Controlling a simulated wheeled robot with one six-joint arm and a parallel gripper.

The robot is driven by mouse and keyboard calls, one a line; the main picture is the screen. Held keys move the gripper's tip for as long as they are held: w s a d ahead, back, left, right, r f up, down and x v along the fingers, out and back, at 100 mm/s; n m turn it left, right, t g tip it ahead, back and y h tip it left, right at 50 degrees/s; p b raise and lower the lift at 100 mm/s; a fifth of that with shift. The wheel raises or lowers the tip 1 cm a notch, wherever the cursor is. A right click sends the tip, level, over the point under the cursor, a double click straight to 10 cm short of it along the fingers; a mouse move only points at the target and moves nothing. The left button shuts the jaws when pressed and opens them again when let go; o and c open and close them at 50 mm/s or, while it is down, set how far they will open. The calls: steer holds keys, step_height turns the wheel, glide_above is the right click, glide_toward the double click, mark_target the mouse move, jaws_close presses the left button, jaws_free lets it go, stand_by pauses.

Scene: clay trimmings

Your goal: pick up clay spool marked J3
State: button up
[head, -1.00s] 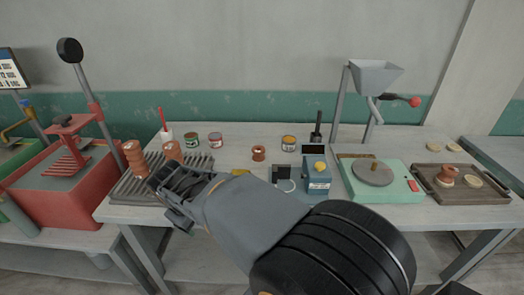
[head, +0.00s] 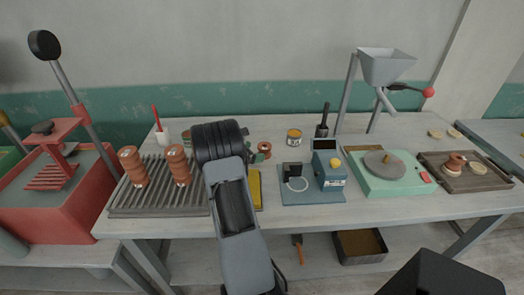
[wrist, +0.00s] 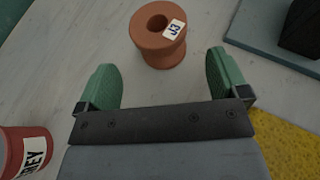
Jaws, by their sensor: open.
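The clay spool marked J3 (wrist: 158,48) stands upright on the bench, orange-brown, with a white label on its upper side. In the head view a small orange-brown spool (head: 265,148) shows just right of my arm, partly hidden by it. My gripper (wrist: 161,74) is open in the wrist view, its two green fingers apart and empty. The spool lies just beyond the fingertips, roughly centred between them.
A red can marked with letters ending in EY (wrist: 22,150) is at lower left in the wrist view; a yellow sponge-like pad (wrist: 285,140) is at lower right. A grey ribbed rack (head: 150,205) bears brown spools. A blue mat (head: 310,197) lies to the right.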

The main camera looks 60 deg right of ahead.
mark_target(264, 150)
steer(key=shift+p+x, duration=0.6)
steer(key=shift+x, duration=2.5)
steer(key=shift+s, duration=0.1)
steer(key=shift+c, duration=0.3)
steer(key=shift+r, duration=0.1)
steer(key=c, duration=1.1)
